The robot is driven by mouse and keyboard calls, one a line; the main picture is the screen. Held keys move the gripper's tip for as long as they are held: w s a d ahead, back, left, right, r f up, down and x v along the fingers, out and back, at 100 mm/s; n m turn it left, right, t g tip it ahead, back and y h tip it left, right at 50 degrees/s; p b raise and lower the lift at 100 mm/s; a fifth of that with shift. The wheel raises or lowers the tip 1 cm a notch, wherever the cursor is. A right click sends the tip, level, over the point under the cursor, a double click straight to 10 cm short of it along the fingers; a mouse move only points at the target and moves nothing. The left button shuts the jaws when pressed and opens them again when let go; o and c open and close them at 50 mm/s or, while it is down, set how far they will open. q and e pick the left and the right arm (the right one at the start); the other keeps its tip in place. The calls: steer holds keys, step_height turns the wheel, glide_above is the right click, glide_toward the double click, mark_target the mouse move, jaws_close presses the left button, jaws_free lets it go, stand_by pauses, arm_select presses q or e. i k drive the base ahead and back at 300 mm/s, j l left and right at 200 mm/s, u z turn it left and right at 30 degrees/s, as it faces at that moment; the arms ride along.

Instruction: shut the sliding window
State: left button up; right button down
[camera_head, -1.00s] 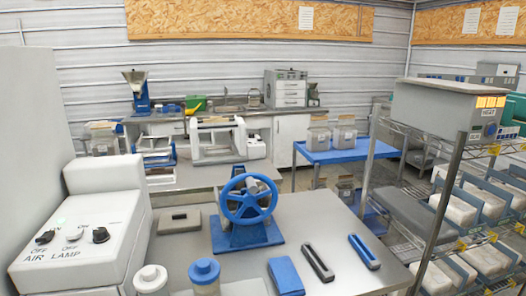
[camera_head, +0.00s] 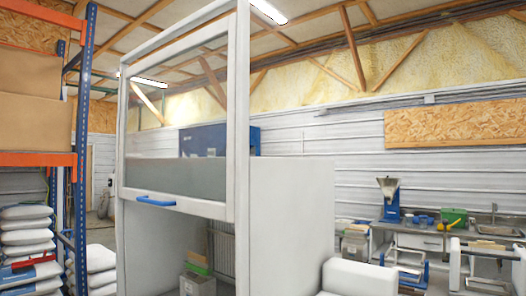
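The sliding window (camera_head: 180,172) is a clear pane in a light grey frame on the front of a tall grey cabinet (camera_head: 290,225). A blue handle (camera_head: 156,200) sits on its lower rail. The window is raised, and the opening below it is clear, with the inside of the cabinet showing through. Neither of my grippers is in the head view.
A blue and orange rack (camera_head: 82,150) with stacked white sacks (camera_head: 28,245) stands to the left of the cabinet. A container (camera_head: 197,283) shows inside the cabinet's opening. A bench with a blue hopper device (camera_head: 390,205) is at the right.

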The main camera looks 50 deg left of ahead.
mark_target(225, 212)
steer(key=u, duration=2.3)
